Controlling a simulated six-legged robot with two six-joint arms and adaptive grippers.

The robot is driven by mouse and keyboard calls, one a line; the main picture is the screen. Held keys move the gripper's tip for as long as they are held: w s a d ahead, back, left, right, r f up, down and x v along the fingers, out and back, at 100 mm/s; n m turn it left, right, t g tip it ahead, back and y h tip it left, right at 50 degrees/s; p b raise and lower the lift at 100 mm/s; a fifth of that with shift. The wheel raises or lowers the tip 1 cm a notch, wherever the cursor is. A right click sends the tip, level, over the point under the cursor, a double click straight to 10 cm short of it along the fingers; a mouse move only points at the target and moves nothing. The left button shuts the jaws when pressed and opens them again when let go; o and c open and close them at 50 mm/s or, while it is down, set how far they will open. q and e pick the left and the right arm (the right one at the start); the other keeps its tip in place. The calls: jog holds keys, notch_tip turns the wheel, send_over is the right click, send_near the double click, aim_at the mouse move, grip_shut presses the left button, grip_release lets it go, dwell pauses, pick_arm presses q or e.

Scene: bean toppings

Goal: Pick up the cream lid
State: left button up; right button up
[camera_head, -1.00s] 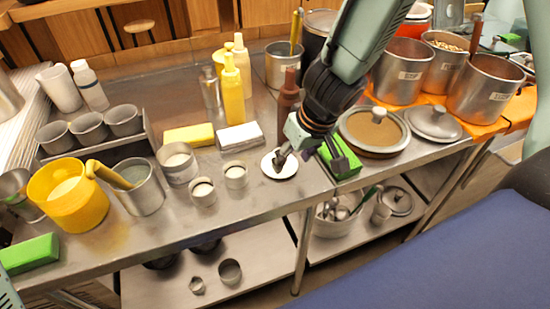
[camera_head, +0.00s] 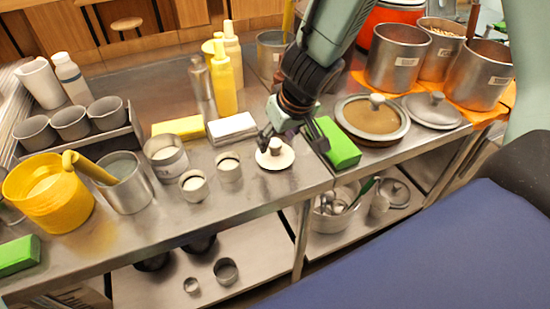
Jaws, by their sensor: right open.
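The cream lid (camera_head: 273,163) is a small round off-white disc with a knob on top. It lies flat on the steel counter near the middle of the view. My right gripper (camera_head: 292,140) is open, its fingers spread just behind and above the lid, one near the knob and the other to the right by a green block. I cannot tell whether a finger touches the lid. Nothing is held. My left gripper is not in view.
Two small white-filled cups (camera_head: 229,167) stand left of the lid. The green block (camera_head: 338,145) lies close on its right, and a white block (camera_head: 232,128) lies behind left. A large lidded pot (camera_head: 345,133) stands further right. The counter's front edge is near.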

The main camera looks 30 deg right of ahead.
jog(key=shift+b+x, duration=0.5)
jog(key=shift+x, duration=0.5)
jog(key=shift+w+a+f, duration=0.15)
jog(key=shift+w+f, duration=0.1)
jog(key=shift+s+r, duration=0.1)
jog(key=shift+s, duration=0.05)
jog(key=shift+c, duration=1.1)
jog(key=c, duration=0.5)
jog(key=shift+c, duration=1.1)
